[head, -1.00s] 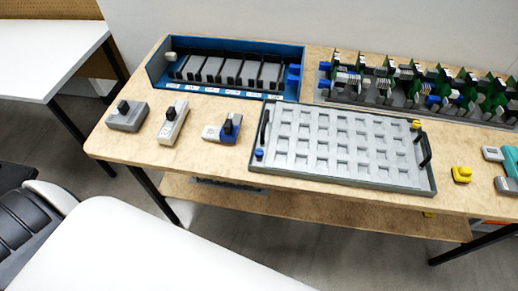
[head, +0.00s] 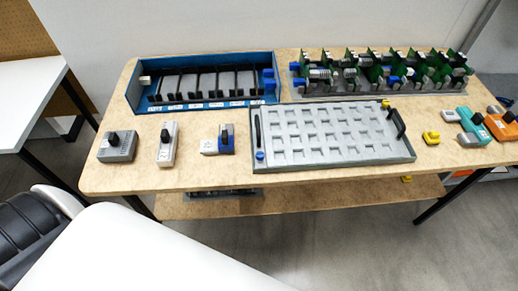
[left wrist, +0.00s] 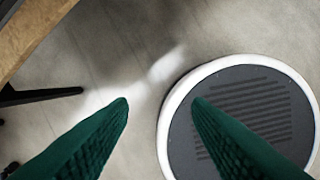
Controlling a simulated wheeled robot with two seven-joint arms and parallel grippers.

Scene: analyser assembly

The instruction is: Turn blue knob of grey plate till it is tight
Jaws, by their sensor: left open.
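The grey plate (head: 330,160) lies on the wooden table, a shallow tray with a grid of square pockets and a black handle at each end. Its blue knob (head: 260,155) is at the front left corner. A yellow knob (head: 385,104) is at its back right corner. How tight the blue knob is cannot be told. My left gripper (left wrist: 160,102) shows only in the left wrist view, with its two green fingers apart and nothing between them. It hangs over the floor, away from the plate. My right gripper is in neither view.
A blue rack (head: 200,104) and a row of green circuit boards (head: 380,70) stand at the back. Several small modules, including a grey one (head: 117,147), lie left of the plate. The table's front strip is clear.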

